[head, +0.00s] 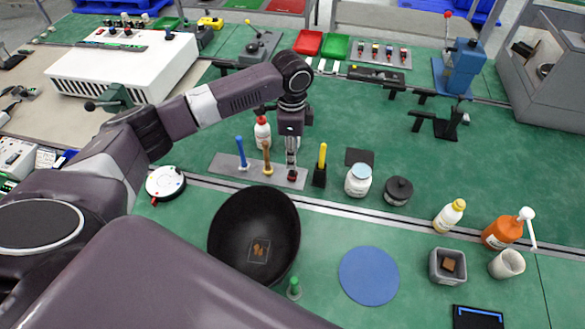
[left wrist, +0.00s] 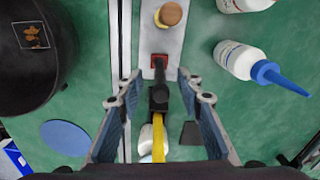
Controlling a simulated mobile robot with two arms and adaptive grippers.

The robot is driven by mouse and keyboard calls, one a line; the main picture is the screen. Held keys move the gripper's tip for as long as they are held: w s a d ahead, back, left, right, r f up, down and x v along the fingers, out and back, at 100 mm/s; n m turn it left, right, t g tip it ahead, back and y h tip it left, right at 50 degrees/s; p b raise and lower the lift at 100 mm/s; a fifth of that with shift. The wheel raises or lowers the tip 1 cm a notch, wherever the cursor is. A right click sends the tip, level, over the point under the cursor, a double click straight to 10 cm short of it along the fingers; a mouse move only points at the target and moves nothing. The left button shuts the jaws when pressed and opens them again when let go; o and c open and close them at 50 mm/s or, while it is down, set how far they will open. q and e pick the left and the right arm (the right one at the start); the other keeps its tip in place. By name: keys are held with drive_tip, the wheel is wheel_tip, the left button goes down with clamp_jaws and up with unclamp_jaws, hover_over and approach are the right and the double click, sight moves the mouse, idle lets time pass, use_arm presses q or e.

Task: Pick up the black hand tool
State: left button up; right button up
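The black hand tool (left wrist: 158,92) appears in the left wrist view as a dark upright shape with a red part at its foot, on a grey strip. In the head view its red lower part (head: 292,178) shows below my left gripper (head: 291,160), which hides most of the rest. In the left wrist view my left gripper (left wrist: 158,103) is open, with its fingers apart on either side of the tool and no visible contact. A yellow-handled tool (head: 322,160) with a black lower part stands just right of it. My right gripper is not in view.
A blue-handled tool (head: 240,150) and a wooden-handled tool (head: 267,155) stand left on the grey strip (head: 222,163). A red-capped white bottle (head: 262,132) is behind, a white jar (head: 358,181) to the right, and a black bowl (head: 226,238) in front.

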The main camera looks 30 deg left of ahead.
sight(292, 172)
use_arm(q)
drive_tip(key=shift+f+p, duration=0.65)
drive_tip(key=shift+f, duration=1.65)
drive_tip(key=shift+w, duration=0.1)
clamp_jaws()
